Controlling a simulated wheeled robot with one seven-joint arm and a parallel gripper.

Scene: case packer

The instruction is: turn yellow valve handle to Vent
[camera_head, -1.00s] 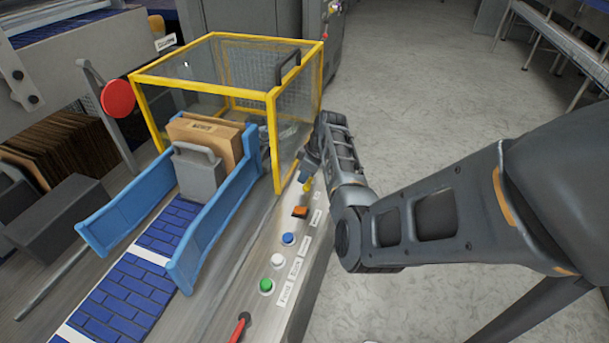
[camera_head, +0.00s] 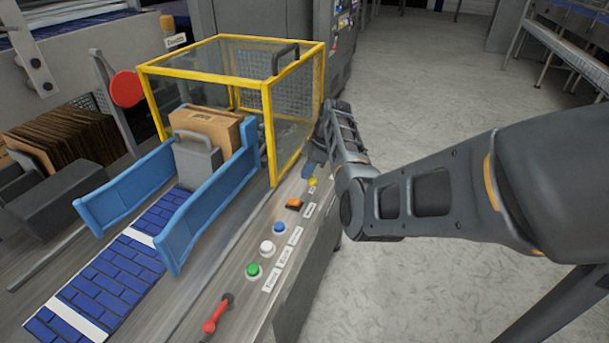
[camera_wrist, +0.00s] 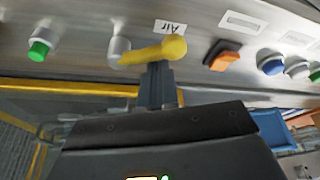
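The yellow valve handle (camera_wrist: 155,51) shows large in the wrist view, lying nearly level, with its round knob end to the right and its pivot on a grey stem at the left. A white label reading "Air" (camera_wrist: 170,27) is beside the knob end. No label reading "Vent" can be made out. In the head view the handle (camera_head: 312,182) is a small yellow spot at the far end of the control strip. My gripper (camera_wrist: 157,68) has its narrow fingers together, tips at the handle's near edge beside the knob. Whether they touch it, I cannot tell.
An orange switch (camera_wrist: 222,56) and a blue button (camera_wrist: 270,62) are right of the handle; a green button (camera_wrist: 40,48) is left. The yellow-framed guard (camera_head: 272,130) stands close beside my gripper. A red lever (camera_head: 217,314) is at the strip's near end. Open floor lies right.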

